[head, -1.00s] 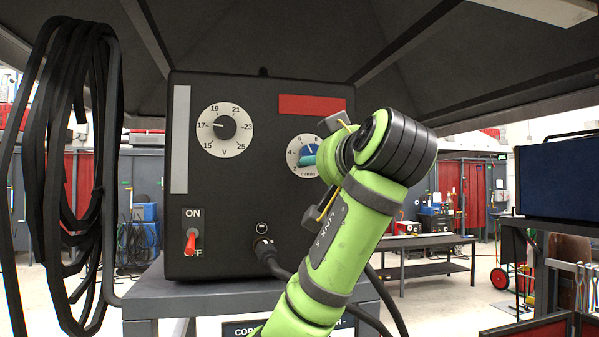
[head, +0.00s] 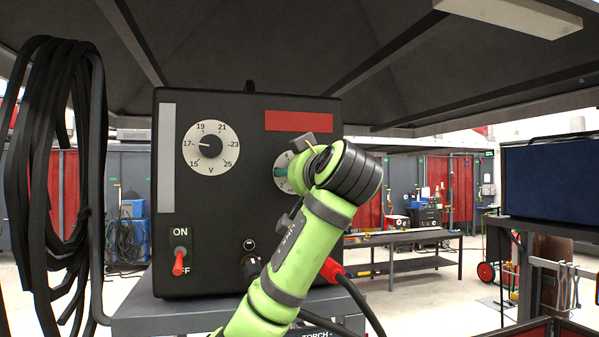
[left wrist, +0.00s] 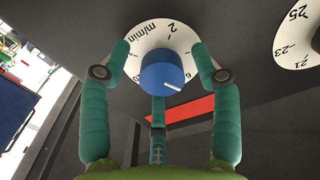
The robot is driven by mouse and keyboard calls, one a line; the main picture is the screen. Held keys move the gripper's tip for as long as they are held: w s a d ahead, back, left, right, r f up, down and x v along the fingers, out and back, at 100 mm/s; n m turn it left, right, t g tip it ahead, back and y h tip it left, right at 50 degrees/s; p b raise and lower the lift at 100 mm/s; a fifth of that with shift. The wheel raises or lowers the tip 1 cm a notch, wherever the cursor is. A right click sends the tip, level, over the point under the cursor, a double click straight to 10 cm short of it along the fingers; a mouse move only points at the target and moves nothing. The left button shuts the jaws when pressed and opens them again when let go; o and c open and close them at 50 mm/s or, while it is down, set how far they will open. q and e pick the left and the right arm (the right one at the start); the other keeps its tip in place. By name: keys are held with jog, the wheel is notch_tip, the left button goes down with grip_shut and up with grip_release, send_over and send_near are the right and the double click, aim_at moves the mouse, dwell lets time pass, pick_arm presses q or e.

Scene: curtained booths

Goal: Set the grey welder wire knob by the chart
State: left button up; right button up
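The dark welder (head: 225,270) stands on a grey cart. Its wire dial (head: 279,184) is mostly hidden behind my left arm in the head view. In the left wrist view the white dial (left wrist: 150,36) is marked m/min, upside down, with a blue knob (left wrist: 160,78) whose white pointer aims right and slightly down. My left gripper (left wrist: 162,60) has its teal fingers spread around the knob with visible gaps at the two sides; contact by the third finger is unclear. It is mostly hidden in the head view (head: 287,172). My right gripper is out of view. No readable chart shows.
The voltage dial (head: 210,147) has a black knob pointing near 17. The red switch (head: 179,263) is down at OFF. A black plug (head: 251,268) and a red connector (head: 331,270) sit low. Coiled cable (head: 60,170) hangs left. A cut-off label (head: 318,333) shows TORCH.

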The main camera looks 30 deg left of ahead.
pick_arm(q)
jog(key=c, duration=0.7)
jog(key=shift+c, duration=1.2)
jog(key=n+b, duration=0.2)
jog(key=n, duration=0.2)
jog(key=n+b, duration=0.1)
jog(key=n, duration=0.3)
jog(key=shift+w+d+f+b, duration=0.1)
jog(key=shift+w+f+b, duration=0.1)
jog(key=shift+b, duration=0.2)
jog(key=shift+n, duration=1.2)
jog(key=shift+c, duration=0.2)
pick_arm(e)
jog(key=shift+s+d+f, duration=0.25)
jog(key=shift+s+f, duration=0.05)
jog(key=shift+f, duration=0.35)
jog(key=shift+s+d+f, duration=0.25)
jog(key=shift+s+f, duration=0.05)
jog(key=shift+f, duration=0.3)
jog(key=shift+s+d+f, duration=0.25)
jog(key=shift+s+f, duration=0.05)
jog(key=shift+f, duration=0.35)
pick_arm(q)
jog(key=shift+r, duration=0.1)
